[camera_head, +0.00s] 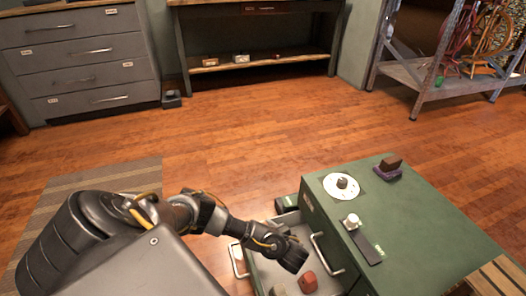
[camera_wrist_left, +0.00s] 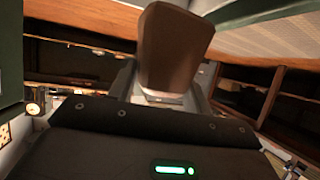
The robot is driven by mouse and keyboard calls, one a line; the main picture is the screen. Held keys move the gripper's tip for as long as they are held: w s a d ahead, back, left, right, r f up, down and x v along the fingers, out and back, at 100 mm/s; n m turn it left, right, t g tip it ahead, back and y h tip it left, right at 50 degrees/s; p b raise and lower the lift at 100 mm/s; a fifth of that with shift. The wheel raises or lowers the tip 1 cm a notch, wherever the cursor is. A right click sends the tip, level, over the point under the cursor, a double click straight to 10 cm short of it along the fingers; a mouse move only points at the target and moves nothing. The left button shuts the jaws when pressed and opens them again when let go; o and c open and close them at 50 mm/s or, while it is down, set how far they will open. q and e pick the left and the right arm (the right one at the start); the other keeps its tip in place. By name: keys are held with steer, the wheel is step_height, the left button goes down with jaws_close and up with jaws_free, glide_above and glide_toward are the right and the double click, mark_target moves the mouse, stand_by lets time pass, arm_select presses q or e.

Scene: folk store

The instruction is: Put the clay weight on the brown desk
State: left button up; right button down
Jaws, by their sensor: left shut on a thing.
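My left gripper (camera_head: 292,256) hangs over the open drawer of the green cabinet. In the left wrist view it is shut on a brown, rounded block (camera_wrist_left: 172,45), which looks like the clay weight. In the head view I cannot make out the block clearly. A dark-framed desk with brown wood boards (camera_head: 262,62) stands at the back, across the floor from me; its top is mostly cut off by the picture's edge. My right gripper is not in view.
The open drawer (camera_head: 265,270) holds a red block (camera_head: 308,281) and a beige piece (camera_head: 278,289). The green cabinet top (camera_head: 415,220) bears a white disc (camera_head: 344,186) and a dark brown block (camera_head: 391,163). A grey drawer unit (camera_head: 80,60) stands back left.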

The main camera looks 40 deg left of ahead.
arm_select(q)
steer(key=shift+r+p, duration=0.9)
steer(key=shift+r, duration=0.55)
